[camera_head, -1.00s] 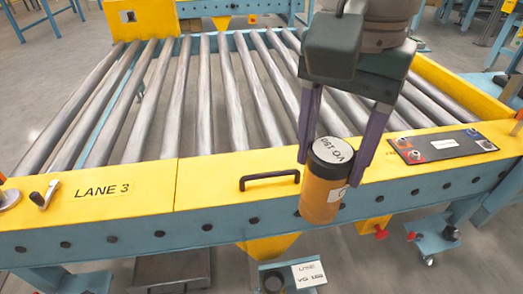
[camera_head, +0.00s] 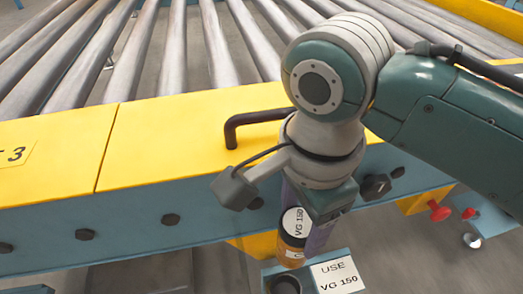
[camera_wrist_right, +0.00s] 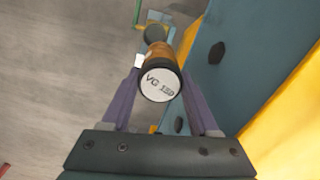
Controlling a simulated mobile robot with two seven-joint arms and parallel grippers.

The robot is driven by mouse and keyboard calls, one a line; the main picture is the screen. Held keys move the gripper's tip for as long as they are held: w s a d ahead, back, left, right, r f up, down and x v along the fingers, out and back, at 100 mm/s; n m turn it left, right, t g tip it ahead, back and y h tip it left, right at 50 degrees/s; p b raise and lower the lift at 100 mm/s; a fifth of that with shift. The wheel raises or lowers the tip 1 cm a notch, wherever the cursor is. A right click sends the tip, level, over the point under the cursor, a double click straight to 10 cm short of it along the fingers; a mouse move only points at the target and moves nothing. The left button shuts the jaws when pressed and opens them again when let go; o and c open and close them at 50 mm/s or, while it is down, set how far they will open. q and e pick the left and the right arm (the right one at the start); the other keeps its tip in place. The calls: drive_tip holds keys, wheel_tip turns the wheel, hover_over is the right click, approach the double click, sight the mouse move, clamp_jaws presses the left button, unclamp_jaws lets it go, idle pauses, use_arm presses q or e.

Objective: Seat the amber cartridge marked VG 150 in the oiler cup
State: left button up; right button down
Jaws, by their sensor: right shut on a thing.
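The amber cartridge (camera_head: 290,253) has a black cap and a white top marked VG 150. It hangs about upright in front of the conveyor's blue side. My right gripper (camera_head: 304,228) is shut on it, with purple fingers on either side of the cap; the wrist view shows the gripper (camera_wrist_right: 162,82) and cartridge (camera_wrist_right: 158,53) from above. The dark oiler cup (camera_head: 286,286) sits on a blue bracket below, cut by the lower picture edge. A dark round shape, likely the cup (camera_wrist_right: 155,32), shows past the cartridge's lower end. I cannot tell the gap between them. My left gripper is out of view.
A white label (camera_head: 337,275) reading USE VG 150 is beside the cup. The yellow conveyor rail (camera_head: 180,135) with a black handle (camera_head: 250,122) and the blue side beam (camera_head: 130,215) with bolts stand close behind the gripper. Red knobs (camera_head: 439,211) are at right.

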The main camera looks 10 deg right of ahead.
sight(300, 254)
drive_tip(key=f+b, duration=0.1)
drive_tip(key=f, duration=0.1)
drive_tip(key=s+f+b, duration=0.1)
drive_tip(key=f, duration=0.1)
drive_tip(key=f+b, duration=0.1)
drive_tip(key=f, duration=0.1)
drive_tip(key=shift+s+b, duration=0.3)
drive_tip(key=shift+b, duration=0.05)
wheel_tip(300, 254, down, 14)
drive_tip(key=b, duration=1.1)
drive_tip(key=shift+w+b, duration=0.15)
drive_tip(key=shift+b, duration=0.15)
drive_tip(key=shift+c, duration=0.7)
unclamp_jaws()
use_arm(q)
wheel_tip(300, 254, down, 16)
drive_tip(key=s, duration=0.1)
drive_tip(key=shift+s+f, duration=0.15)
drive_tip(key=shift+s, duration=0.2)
